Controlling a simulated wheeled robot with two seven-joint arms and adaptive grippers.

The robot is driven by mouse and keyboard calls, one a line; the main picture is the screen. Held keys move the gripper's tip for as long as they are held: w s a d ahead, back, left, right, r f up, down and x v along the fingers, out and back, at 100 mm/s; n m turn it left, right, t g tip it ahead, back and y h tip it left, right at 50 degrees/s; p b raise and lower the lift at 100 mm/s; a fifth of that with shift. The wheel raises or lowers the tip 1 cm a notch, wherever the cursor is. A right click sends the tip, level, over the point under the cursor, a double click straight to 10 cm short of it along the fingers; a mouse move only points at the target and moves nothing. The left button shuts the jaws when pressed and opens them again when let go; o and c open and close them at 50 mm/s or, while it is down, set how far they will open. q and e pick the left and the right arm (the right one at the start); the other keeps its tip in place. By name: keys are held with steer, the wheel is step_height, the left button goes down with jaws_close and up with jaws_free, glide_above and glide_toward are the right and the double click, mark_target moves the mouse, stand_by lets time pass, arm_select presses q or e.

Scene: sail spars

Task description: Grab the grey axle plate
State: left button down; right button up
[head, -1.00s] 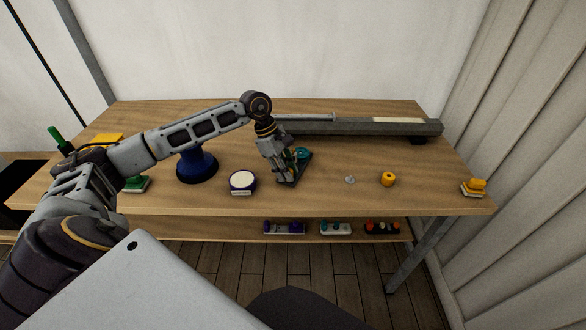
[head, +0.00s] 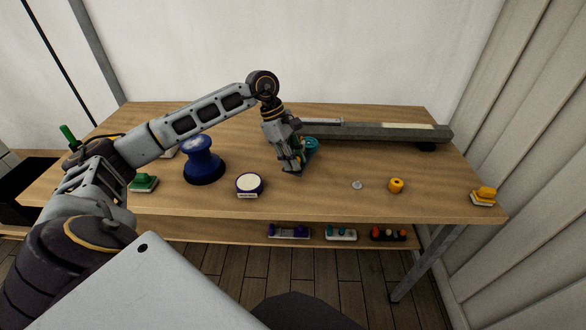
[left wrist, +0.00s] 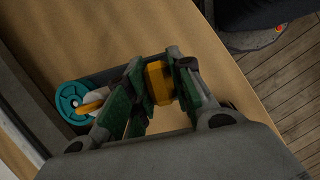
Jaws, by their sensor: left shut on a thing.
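My left gripper (head: 292,168) is shut and raised a little above the middle of the table. In the left wrist view its green-padded fingers (left wrist: 158,88) close around a yellow-orange part (left wrist: 158,82). This part appears to belong to the dark grey axle plate (left wrist: 112,75), which runs behind the fingers. A teal wheel (left wrist: 72,101) is at the plate's left end; it also shows beside the gripper in the head view (head: 311,147). The fingers hide much of the plate. My right gripper is not in view.
A long grey beam (head: 385,132) lies along the back right. A blue spool-shaped stand (head: 203,162) and a round white-topped box (head: 249,185) are left of the gripper. A small grey disc (head: 357,184) and yellow ring (head: 396,185) lie to the right. Open wood lies between them.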

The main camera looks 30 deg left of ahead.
arm_select(q)
steer(key=shift+r, duration=1.95)
